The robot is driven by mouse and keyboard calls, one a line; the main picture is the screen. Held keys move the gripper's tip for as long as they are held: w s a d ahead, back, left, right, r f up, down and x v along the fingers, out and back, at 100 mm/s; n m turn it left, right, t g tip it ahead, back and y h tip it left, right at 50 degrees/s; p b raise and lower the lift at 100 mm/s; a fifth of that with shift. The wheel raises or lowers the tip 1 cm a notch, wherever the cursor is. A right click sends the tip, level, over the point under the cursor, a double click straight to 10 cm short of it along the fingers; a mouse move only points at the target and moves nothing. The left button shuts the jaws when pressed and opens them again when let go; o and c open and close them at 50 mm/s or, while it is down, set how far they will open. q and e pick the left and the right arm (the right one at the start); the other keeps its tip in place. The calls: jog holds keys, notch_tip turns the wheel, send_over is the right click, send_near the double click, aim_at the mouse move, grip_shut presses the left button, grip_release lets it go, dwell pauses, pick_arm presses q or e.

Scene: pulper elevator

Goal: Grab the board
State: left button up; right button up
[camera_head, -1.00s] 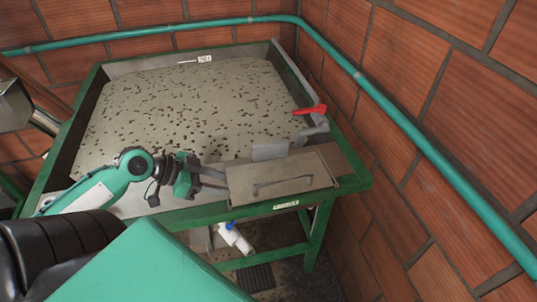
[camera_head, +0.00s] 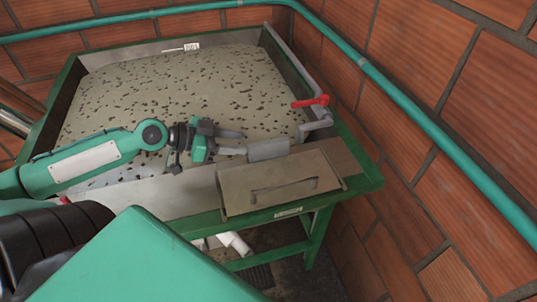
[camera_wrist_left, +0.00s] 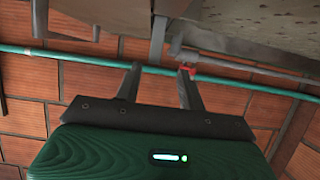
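A small grey upright plate, which looks like the board (camera_head: 268,149), stands at the front right of the green-framed tank (camera_head: 362,180), behind a flat metal cover with a handle (camera_head: 281,181). My left gripper (camera_head: 244,143) is just left of the plate, its two fingers parted and pointing at the plate's left end. In the left wrist view the open fingers (camera_wrist_left: 160,68) have nothing between them. A thin grey edge, probably the plate (camera_wrist_left: 158,40), shows beyond the gap between them. I see no clear contact. My right gripper is not in view.
The tank is filled with a greyish mass with dark specks (camera_head: 185,90). A red lever (camera_head: 311,101) on a grey pipe is behind and right of the plate. Brick walls (camera_head: 440,80) with a green pipe (camera_head: 400,100) close off the back and right.

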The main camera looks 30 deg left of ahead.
aim_at(257, 144)
pick_arm(q)
jog(key=shift+w+d+f, duration=0.2)
jog(key=shift+w+d, duration=0.25)
jog(key=shift+d, duration=0.05)
jog(key=shift+w+d+f, duration=0.15)
jog(key=shift+w+d+f+p, duration=0.15)
jog(key=shift+w+d+p, duration=0.15)
jog(key=shift+w+d, duration=0.3)
jog(key=shift+w+d+f, duration=0.15)
jog(key=shift+w+d, duration=0.2)
jog(key=shift+d, duration=0.25)
jog(key=shift+p+x, duration=0.5)
jog(key=shift+x, duration=0.3)
jog(key=shift+w+d+f, duration=0.15)
jog(key=shift+f, duration=0.05)
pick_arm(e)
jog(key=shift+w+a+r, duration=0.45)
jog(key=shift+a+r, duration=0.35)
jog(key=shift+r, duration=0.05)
pick_arm(q)
grip_shut()
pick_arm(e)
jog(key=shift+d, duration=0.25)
